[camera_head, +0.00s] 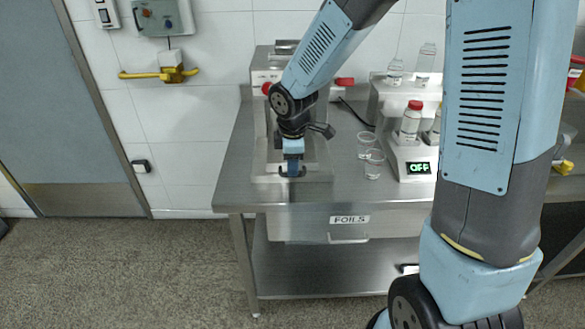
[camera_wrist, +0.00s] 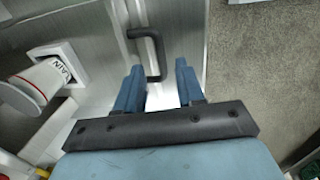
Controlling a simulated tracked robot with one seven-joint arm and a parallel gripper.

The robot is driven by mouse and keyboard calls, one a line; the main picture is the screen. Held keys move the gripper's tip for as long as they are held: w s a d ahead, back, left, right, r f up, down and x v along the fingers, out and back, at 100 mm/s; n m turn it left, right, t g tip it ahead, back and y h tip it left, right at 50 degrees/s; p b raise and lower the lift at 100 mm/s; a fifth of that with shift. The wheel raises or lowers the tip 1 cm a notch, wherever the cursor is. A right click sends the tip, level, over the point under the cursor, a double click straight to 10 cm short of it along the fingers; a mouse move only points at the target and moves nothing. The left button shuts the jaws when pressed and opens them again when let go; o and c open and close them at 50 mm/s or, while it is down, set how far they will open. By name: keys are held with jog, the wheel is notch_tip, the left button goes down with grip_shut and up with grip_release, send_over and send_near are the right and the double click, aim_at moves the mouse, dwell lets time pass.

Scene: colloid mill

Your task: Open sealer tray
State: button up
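The sealer (camera_head: 268,65) is a steel machine on the left part of the bench, with red knobs. Its tray (camera_head: 260,172) is a flat steel piece at the front, and my arm covers much of the machine. My gripper (camera_head: 291,173) points down at the tray's front. In the wrist view my gripper (camera_wrist: 160,68) shows two blue fingers apart, with the lower end of a black bar handle (camera_wrist: 150,45) reaching between their tips. I cannot tell whether they touch it.
Two clear cups (camera_head: 373,164) stand right of the tray. A drawer labelled FOILS (camera_head: 349,219) is below. The floor left of the bench is clear.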

notch_tip(320, 180, up, 11)
jog(key=s, duration=0.2)
jog(key=shift+f, duration=0.1)
jog(key=s+d+r+m+t, duration=0.1)
jog(key=s+d+r+m, duration=0.4)
jog(key=s+d+m, duration=0.4)
jog(key=s+d+r+m+t, duration=0.2)
jog(key=s+d+r+m, duration=0.4)
jog(key=s+d+m, duration=0.2)
jog(key=shift+s+d+r+m+t, duration=0.3)
jog(key=shift+s+d+m, duration=0.1)
jog(key=shift+s+d, duration=0.7)
jog(key=shift+w+d, duration=0.15)
dwell(0.6)
